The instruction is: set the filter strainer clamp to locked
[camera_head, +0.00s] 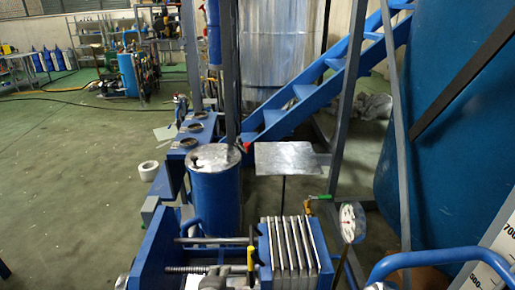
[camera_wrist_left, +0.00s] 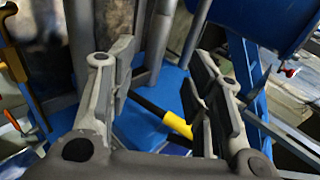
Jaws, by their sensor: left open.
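A filter press with a stack of grey plates (camera_head: 290,245) stands at the bottom middle of the head view. In the left wrist view a black and yellow handle (camera_wrist_left: 178,124) lies slanted beyond my left gripper (camera_wrist_left: 160,92). The gripper is open, and the handle shows in the gap between its fingers. The right finger overlaps the yellow end. I cannot tell whether they touch. My right gripper is not in view.
A blue drum (camera_head: 215,195) stands just behind the press. A pressure gauge (camera_head: 347,222) is right of the plates, with a large blue tank (camera_head: 450,150) beyond. Blue stairs (camera_head: 300,95) rise behind. The green floor at left is mostly clear.

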